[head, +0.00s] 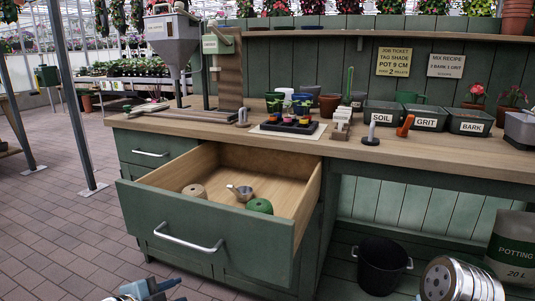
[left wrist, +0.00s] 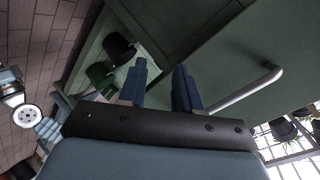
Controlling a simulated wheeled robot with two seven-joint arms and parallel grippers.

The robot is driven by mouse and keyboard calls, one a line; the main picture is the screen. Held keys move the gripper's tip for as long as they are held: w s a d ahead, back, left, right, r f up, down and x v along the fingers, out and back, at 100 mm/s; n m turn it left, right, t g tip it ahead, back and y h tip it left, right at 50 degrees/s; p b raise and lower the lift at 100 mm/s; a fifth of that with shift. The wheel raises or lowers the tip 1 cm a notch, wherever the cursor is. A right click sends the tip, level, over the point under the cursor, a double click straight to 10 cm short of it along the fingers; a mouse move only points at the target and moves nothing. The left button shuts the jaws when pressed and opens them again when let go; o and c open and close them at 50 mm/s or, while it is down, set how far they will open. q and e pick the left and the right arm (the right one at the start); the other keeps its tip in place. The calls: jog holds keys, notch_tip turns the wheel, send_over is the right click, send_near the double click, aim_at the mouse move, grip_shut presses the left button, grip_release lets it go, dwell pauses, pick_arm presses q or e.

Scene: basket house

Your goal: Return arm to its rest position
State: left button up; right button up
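My left gripper (head: 150,290) is at the bottom edge of the head view, low in front of the open drawer (head: 205,232), and partly cut off. In the left wrist view its two blue fingers (left wrist: 160,68) stand apart with nothing between them. The drawer handle (left wrist: 250,92) shows beyond the fingers to the right in that view. My right gripper is not clearly seen in the head view. Parts of my own body show at the left of the left wrist view, too unclear to read a finger state.
The drawer juts out, holding a metal scoop (head: 241,192), a beige twine ball (head: 195,191) and a green one (head: 260,206). The workbench (head: 420,150) carries labelled bins and pots. A black bucket (head: 380,266) and a potting bag (head: 513,250) stand below.

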pick_arm(q)
jog(key=d+f+n+g, duration=0.3)
jog(key=f+n, duration=0.2)
jog(key=f, duration=0.7)
jog(key=s+d+f+n+g, duration=0.2)
jog(key=s+f+n, duration=0.2)
jog(key=f, duration=0.4)
jog(key=s+d+f+n+g, duration=0.2)
jog(key=s+f+n+g, duration=0.1)
jog(key=f, duration=0.6)
jog(key=s+d+f+n+g, duration=0.2)
jog(key=s+f+n, duration=0.3)
jog(key=f, duration=0.3)
jog(key=shift+s+d+f+n+g+y, duration=0.15)
jog(key=shift+s+d+n+g+y, duration=0.15)
jog(key=shift+s+n+y, duration=0.15)
